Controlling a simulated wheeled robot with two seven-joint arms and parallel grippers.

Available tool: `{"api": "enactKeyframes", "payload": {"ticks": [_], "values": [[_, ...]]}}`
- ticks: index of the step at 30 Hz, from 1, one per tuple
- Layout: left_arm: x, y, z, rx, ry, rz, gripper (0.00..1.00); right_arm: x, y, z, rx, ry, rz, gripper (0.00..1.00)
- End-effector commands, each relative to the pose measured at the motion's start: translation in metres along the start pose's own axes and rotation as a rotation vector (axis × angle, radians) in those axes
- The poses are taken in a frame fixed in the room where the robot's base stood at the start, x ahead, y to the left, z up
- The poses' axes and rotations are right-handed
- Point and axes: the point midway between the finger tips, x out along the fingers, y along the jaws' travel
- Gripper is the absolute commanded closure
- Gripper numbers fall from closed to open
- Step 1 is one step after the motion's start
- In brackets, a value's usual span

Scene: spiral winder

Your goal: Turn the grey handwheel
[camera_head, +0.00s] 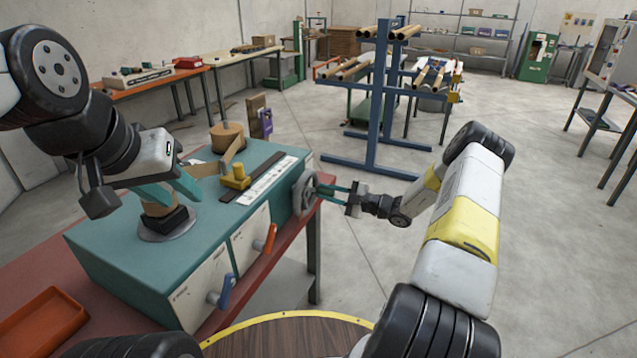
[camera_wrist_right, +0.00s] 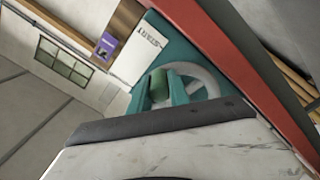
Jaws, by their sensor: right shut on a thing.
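The grey handwheel (camera_head: 304,195) is on the right end of the teal winder (camera_head: 125,243). My right gripper (camera_head: 322,189) reaches it from the right. In the right wrist view, the wheel's grey rim (camera_wrist_right: 209,82) shows behind the teal fingers (camera_wrist_right: 166,92), which are shut on the wheel's green handle (camera_wrist_right: 172,79). My left gripper (camera_head: 172,188) is open over the left part of the winder, its teal fingers apart. A tan piece (camera_head: 160,209) on a dark round base stands just below it; whether the fingers touch it is unclear.
On the winder are a tan roll (camera_head: 227,135), a yellow block (camera_head: 235,177), an orange lever (camera_head: 266,239) and a blue lever (camera_head: 222,292). An orange tray (camera_head: 42,325) lies at front left.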

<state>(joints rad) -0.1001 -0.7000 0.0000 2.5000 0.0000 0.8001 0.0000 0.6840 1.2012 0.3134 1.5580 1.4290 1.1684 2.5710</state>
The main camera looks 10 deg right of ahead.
Motion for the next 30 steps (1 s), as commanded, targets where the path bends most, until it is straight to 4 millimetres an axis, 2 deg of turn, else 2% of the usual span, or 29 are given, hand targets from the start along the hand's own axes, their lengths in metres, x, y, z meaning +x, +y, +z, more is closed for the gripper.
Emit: {"api": "enactKeyframes", "payload": {"ticks": [7,8,10,11,22,30], "values": [[0.000,0.000,0.000,0.000,0.000,0.000,0.64,-0.001,-0.001,0.000,-0.001,0.000,-0.002,1.00],[0.000,0.000,0.000,0.000,0.000,0.000,0.64,-0.001,-0.001,0.000,-0.001,0.000,-0.002,0.72],[0.000,0.000,0.000,0.000,0.000,0.000,0.64,-0.001,-0.001,0.000,-0.001,0.000,-0.002,0.58],[0.000,0.000,0.000,0.000,0.000,0.000,0.64,-0.001,-0.001,0.000,-0.001,0.000,-0.001,0.56],[0.000,0.000,0.000,0.000,0.000,0.000,0.64,-0.006,0.000,0.001,-0.001,-0.001,0.000,0.56],[0.000,0.000,0.000,0.000,0.000,0.000,0.64,-0.049,0.000,0.001,-0.001,-0.004,0.000,0.56]]}}
